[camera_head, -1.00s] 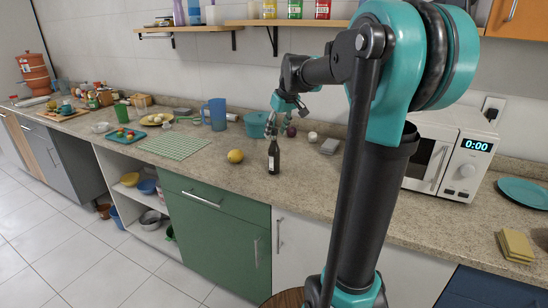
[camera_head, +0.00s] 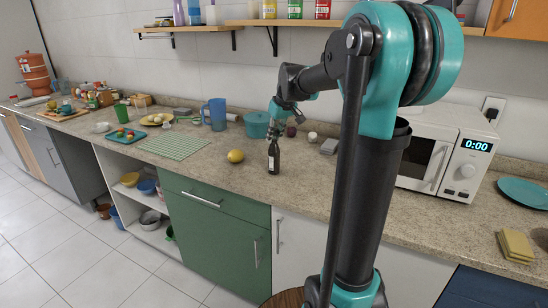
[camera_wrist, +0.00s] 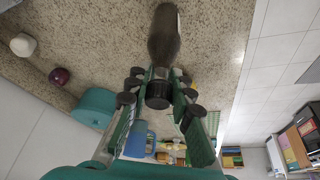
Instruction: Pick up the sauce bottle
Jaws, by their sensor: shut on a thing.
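The sauce bottle (camera_head: 273,158) is a small dark bottle with a dark cap and a pale label, upright at the counter. In the wrist view the bottle (camera_wrist: 164,40) points its cap at my gripper. My gripper (camera_head: 274,129) comes down over the bottle from above. In the wrist view the fingers of my gripper (camera_wrist: 158,94) are shut on the bottle's cap and neck, one on each side. I see no clear gap between the bottle's base and the counter.
A lemon (camera_head: 236,156) lies left of the bottle. Behind it are a teal pot (camera_head: 257,126), a red onion (camera_head: 291,131) and a white bulb (camera_head: 312,137). A blue pitcher (camera_head: 215,114) stands farther left, and a microwave (camera_head: 437,155) stands right. The counter's front strip is clear.

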